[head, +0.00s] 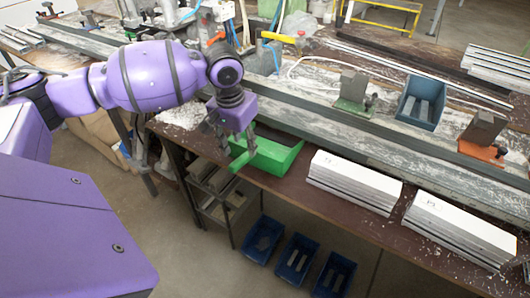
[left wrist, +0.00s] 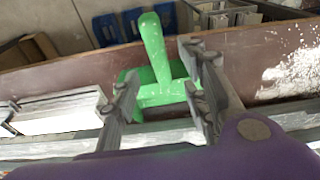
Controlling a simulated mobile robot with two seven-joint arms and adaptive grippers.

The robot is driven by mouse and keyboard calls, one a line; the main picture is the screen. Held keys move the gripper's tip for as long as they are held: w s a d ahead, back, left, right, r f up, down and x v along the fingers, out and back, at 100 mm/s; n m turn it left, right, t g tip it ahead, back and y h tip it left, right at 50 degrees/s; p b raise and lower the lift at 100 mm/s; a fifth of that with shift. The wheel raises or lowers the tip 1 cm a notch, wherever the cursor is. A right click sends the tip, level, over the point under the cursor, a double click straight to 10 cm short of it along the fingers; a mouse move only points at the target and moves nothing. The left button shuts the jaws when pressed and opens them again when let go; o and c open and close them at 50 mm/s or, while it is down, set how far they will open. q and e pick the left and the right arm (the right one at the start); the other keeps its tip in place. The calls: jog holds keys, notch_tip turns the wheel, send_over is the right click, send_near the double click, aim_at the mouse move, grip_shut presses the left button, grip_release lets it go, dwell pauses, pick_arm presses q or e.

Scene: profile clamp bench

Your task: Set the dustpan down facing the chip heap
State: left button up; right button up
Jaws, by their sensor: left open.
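The green dustpan (head: 274,160) is at the bench's front edge, and its handle (head: 240,161) points toward the lower left, out past the edge. In the left wrist view the dustpan's handle (left wrist: 153,45) points up the picture, and its pan is partly hidden behind my fingers. My left gripper (head: 237,148) is open, with its fingers apart on either side of the dustpan's handle end; I cannot tell whether they touch it. The white chip heap (head: 183,113) lies on the bench left of the dustpan, and in the left wrist view (left wrist: 295,68) to its right. My right gripper is not in view.
Stacked white profiles (head: 355,180) lie right of the dustpan on the bench. Long rails run behind, with a green clamp (head: 352,95), a blue bin (head: 421,103) and an orange clamp (head: 482,140). A small shelf and blue bins (head: 298,258) stand below the front edge.

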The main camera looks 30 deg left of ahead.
aim_at(244, 156)
pick_arm(q)
notch_tip(244, 156, down, 2)
jog(key=shift+f, duration=0.2)
jog(key=shift+w+f, duration=0.1)
jog(key=shift+f, duration=0.2)
jog(key=shift+w+f, duration=0.25)
jog(key=shift+f, duration=0.75)
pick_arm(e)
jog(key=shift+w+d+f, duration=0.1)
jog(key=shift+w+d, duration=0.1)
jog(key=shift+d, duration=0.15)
pick_arm(q)
jog(key=shift+c, duration=1)
grip_shut()
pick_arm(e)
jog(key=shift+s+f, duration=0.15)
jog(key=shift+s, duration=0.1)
pick_arm(q)
jog(key=shift+r, duration=0.1)
